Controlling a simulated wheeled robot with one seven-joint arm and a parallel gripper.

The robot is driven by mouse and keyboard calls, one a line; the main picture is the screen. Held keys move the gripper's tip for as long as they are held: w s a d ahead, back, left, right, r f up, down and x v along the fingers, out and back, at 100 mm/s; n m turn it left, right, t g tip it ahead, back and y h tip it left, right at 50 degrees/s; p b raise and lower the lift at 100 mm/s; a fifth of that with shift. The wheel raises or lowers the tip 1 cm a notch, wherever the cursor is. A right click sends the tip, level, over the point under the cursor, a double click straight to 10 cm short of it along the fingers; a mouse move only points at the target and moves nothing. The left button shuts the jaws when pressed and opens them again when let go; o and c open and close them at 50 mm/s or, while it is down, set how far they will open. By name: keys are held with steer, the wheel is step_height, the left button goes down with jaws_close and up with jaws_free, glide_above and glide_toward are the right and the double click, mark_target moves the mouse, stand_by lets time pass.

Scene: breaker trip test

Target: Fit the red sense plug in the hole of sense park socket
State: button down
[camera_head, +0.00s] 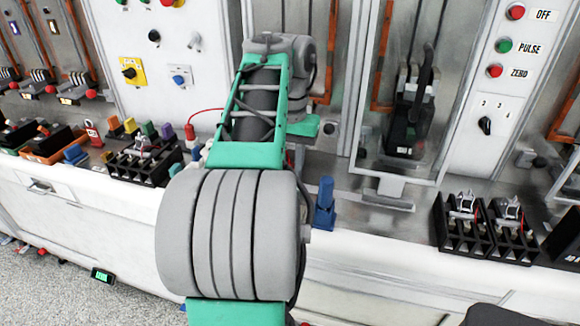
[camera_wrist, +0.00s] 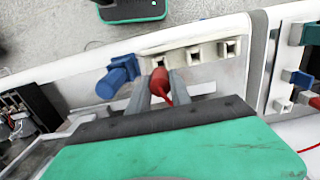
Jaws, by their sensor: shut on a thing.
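In the wrist view, my gripper (camera_wrist: 159,81) is closed around a red plug (camera_wrist: 162,84), which sits between its two grey fingers. The red plug is over the near edge of a white strip (camera_wrist: 173,59) with several dark square holes, by its left end. I cannot tell whether the plug's tip is inside a hole. Which socket is the sense park socket is not readable. In the head view my arm hides the gripper, the held plug and most of the strip.
Black terminal blocks (camera_head: 487,228) stand at the right of the bench. A red cable (camera_head: 207,110) arches left of my arm.

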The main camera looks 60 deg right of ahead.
steer(key=shift+f+b, duration=0.5)
steer(key=shift+f, duration=0.4)
steer(key=shift+f+b, duration=2.05)
stand_by(0.3)
steer(key=c, duration=1.1)
jaws_free()
step_height(320, 180, up, 8)
steer(key=p, duration=0.7)
steer(key=shift+d+f, duration=0.1)
